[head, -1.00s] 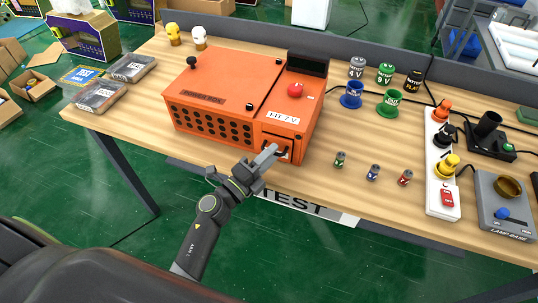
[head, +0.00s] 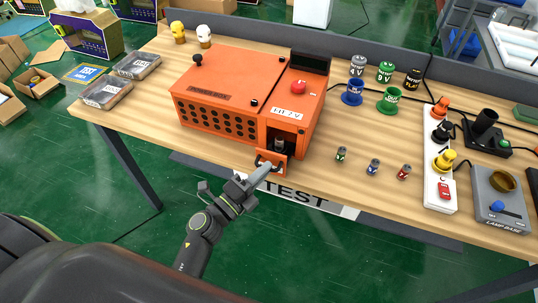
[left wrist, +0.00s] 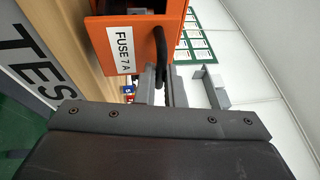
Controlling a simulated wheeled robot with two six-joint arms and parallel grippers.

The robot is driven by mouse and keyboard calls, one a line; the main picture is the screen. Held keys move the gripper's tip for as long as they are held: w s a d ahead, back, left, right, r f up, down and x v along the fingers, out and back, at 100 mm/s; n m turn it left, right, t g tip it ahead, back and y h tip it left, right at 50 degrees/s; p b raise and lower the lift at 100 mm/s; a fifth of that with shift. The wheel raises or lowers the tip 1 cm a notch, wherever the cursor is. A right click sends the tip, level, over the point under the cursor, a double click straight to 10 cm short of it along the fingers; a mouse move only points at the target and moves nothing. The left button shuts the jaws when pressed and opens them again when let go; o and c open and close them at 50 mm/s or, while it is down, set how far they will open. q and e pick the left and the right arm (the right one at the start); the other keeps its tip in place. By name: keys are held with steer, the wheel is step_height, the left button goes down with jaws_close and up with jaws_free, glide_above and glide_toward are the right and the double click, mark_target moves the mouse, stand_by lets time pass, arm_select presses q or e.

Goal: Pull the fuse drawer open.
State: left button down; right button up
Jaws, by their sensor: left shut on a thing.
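The orange power box (head: 222,92) stands on the table. Its fuse drawer (head: 272,159) is pulled out of the front right corner, leaving a dark opening above with a small fuse (head: 281,144) showing in it. In the left wrist view the drawer front (left wrist: 130,40) carries a "FUSE 7 A" label and a black bar handle (left wrist: 161,58). My left gripper (head: 262,174) is shut on the handle at the table's front edge. In the left wrist view its fingers (left wrist: 160,85) meet the handle. My right gripper is not in view.
Several small batteries (head: 373,167) stand on the table to the right of the box. A white power strip (head: 438,180) and a lamp base (head: 500,205) are further right. The floor in front is clear.

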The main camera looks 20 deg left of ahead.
arm_select(q)
steer(key=s, duration=0.3)
steer(key=shift+s+a+f, duration=0.1)
steer(key=shift+s+f, duration=0.05)
steer(key=shift+s, duration=0.15)
steer(key=c, duration=1.5)
jaws_free()
steer(key=shift+c, duration=0.2)
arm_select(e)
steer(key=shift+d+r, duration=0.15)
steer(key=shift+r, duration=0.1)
